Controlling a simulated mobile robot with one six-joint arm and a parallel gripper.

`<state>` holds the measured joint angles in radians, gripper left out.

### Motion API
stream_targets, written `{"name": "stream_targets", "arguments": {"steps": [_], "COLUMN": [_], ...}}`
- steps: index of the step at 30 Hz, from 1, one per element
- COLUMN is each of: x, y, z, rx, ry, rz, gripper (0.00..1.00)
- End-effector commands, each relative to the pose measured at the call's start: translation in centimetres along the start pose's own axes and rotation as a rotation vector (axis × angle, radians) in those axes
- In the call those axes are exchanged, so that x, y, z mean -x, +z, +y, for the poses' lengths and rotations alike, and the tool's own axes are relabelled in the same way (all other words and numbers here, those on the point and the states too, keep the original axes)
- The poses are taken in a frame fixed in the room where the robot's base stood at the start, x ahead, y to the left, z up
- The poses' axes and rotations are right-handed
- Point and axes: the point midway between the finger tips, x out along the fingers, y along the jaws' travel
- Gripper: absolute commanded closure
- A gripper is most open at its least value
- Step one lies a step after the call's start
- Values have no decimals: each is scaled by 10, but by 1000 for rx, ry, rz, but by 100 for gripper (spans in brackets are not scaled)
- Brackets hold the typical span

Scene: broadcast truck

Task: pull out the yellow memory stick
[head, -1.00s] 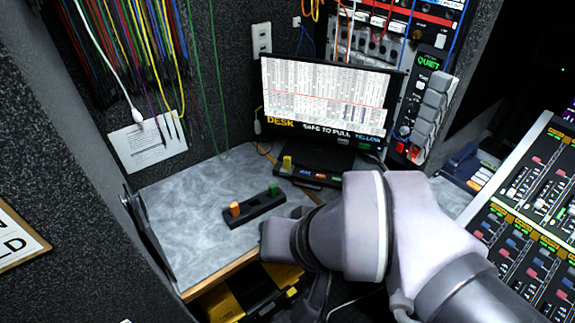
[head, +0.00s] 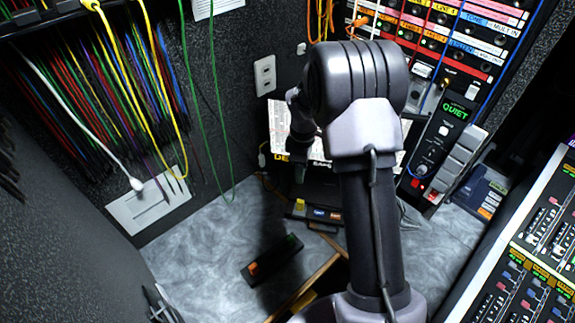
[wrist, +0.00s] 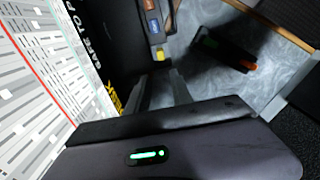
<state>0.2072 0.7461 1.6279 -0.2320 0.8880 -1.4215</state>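The yellow memory stick (head: 300,204) stands at the left end of a dark hub (head: 318,224) below the monitor. In the wrist view the yellow stick (wrist: 159,54) is at the near end of the hub, in line with blue and orange sticks. My gripper (wrist: 160,78) is open and empty, its two fingers apart, with the yellow stick just beyond the gap between the tips. In the head view my gripper (head: 300,176) hangs in front of the monitor, above the yellow stick, partly hidden by my arm.
The monitor (head: 282,115) stands close behind my gripper; its text (wrist: 85,50) includes "SAFE TO P". A second dark hub (head: 272,260) with orange and green sticks lies nearer on the grey desk (head: 205,245). Cables hang at left; a mixing console (head: 530,240) is at right.

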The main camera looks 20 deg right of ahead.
Motion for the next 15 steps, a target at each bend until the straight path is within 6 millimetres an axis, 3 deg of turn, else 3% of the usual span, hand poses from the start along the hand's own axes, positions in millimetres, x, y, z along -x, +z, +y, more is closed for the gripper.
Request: {"name": "stream_targets", "arguments": {"steps": [9,15], "x": [-91,-125], "y": [1,1], "z": [0,0], "rx": [14,14], "ry": [-7,-5], "rz": [-4,-4], "gripper": [73,73]}}
